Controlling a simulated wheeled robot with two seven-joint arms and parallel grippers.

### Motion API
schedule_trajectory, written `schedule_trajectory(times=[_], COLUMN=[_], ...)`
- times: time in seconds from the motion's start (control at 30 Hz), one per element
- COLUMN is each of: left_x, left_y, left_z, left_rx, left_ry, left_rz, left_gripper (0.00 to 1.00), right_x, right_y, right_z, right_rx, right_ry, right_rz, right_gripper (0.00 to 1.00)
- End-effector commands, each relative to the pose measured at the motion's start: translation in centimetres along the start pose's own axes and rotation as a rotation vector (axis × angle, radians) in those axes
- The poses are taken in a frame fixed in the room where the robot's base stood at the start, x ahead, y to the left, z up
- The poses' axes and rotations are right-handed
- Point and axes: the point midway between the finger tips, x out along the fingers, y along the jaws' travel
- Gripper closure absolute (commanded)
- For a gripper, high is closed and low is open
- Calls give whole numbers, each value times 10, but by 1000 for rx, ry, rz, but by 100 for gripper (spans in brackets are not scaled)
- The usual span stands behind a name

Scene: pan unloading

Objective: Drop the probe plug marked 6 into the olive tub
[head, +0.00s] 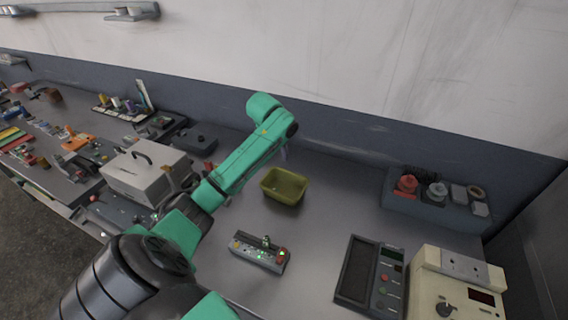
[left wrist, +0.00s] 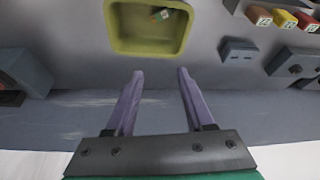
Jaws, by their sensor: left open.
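The olive tub (head: 299,184) stands on the grey bench in the head view, and its yellow-green rim (left wrist: 112,40) shows at the top of the left wrist view. A small plug-like piece (left wrist: 162,14), greenish with an orange part, lies inside the tub; its marking is too small to read. My left gripper (left wrist: 160,74) is open and empty, with purple fingers apart, beside the tub on the wall side. In the head view my arm end mostly hides the fingers. My right gripper is not in view.
A panel with lit buttons (head: 258,253) sits in front of the tub. A grey case (head: 146,174) stands left, a dark keypad device (head: 370,275) and beige meter (head: 455,285) right.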

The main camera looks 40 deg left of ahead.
Motion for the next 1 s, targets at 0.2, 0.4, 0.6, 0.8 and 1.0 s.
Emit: schedule_trajectory(times=[0.2,0.4,0.6,0.8,1.0], left_x=[-57,-78,-79,-78,-78], left_y=[0,0,0,0,0], left_z=[0,1,1,1,1], left_rx=[0,0,0,0,0], left_ry=[6,1,0,0,0], left_rz=[3,2,2,2,2], left_gripper=[47,47,47,47,47], right_x=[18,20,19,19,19], right_y=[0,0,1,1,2], right_z=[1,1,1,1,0], right_rx=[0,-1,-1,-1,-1], right_ry=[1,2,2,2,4], right_rz=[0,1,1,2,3], right_gripper=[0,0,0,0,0])
